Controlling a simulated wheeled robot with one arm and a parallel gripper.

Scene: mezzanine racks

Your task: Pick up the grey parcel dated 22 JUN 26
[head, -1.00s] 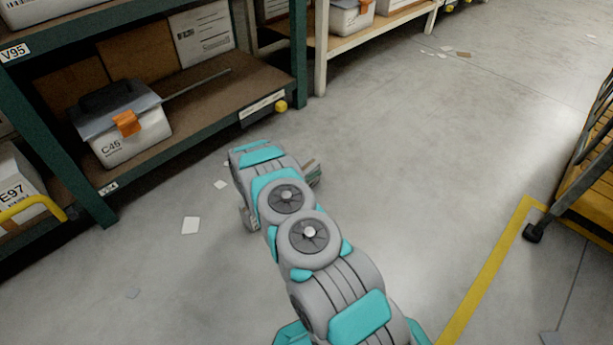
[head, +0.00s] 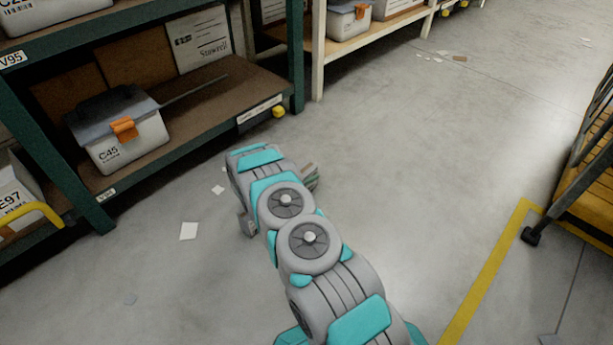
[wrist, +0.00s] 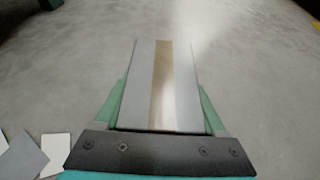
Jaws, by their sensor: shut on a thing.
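A grey parcel (wrist: 178,85) with a brown tape strip down its middle sits between the green fingers of my gripper (wrist: 163,100) in the wrist view. The fingers are shut on its two sides. No date or label shows on the face I see. In the head view my arm hides most of the parcel and gripper. A small striped end that looks like the parcel (head: 311,178) sticks out to the right of my wrist, over the grey floor. I cannot tell its exact height.
A green rack (head: 182,147) stands at the left, with a C45 box (head: 135,143) and an E97 box (head: 14,200) low on it. Paper scraps (head: 189,231) lie on the floor. A yellow cart (head: 590,185) is at the right.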

